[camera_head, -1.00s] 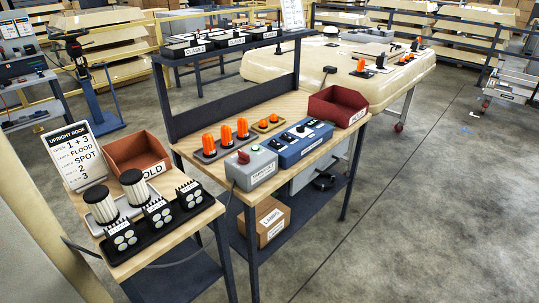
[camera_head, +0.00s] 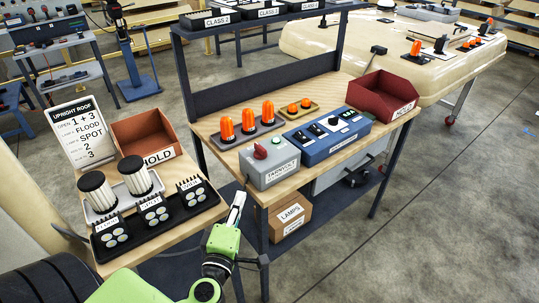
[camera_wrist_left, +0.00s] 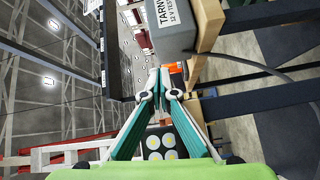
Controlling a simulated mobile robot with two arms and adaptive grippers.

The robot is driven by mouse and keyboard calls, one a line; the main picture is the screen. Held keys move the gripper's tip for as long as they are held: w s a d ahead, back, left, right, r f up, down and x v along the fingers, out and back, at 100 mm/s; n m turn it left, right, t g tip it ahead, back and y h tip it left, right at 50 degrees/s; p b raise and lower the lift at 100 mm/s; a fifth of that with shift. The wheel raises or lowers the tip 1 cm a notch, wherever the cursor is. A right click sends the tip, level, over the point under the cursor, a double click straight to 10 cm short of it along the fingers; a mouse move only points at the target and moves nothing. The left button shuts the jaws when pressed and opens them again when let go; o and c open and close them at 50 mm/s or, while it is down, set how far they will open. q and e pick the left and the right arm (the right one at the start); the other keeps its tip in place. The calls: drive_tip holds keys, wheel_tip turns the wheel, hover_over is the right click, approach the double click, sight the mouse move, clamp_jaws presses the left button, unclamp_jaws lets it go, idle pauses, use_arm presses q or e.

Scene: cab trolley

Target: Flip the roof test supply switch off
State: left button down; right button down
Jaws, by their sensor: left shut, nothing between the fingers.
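The grey supply box (camera_head: 270,172), labelled "TARNVOLT", stands at the near left end of the middle bench. A red switch (camera_head: 260,152) is on its top; its exact position is too small to tell. In the left wrist view the box (camera_wrist_left: 172,38) is at the top, reading "12 V TEST" in part; the red switch is not clearly visible there. My left gripper (camera_head: 238,198) is shut and empty, pointing up beside the bench's near left corner, left of and lower than the box, apart from it. My right gripper is not in view.
A blue switch panel (camera_head: 328,138) stands right of the box, with orange beacons (camera_head: 248,119) behind. A red bin (camera_head: 382,95) is at the right end. The left bench holds a black tray of lamps (camera_head: 155,220) and a HOLD bin (camera_head: 146,135). A cable hangs near the bench edge.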

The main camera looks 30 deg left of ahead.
use_arm(q)
drive_tip(key=r, duration=0.1)
drive_tip(key=r+n, duration=0.2)
drive_tip(key=shift+s+a+r+y, duration=0.15)
drive_tip(key=shift+a+r+y, duration=0.15)
drive_tip(key=shift+y, duration=0.1)
drive_tip(key=p, duration=0.2)
approach(259, 150)
drive_tip(key=w+a, duration=0.2)
drive_tip(key=a, duration=0.2)
drive_tip(key=w, duration=0.1)
drive_tip(key=w+d, duration=0.1)
drive_tip(key=shift+w+d, duration=0.2)
drive_tip(key=shift+w, duration=0.2)
drive_tip(key=shift+w+d, duration=0.2)
drive_tip(key=shift+w, duration=0.1)
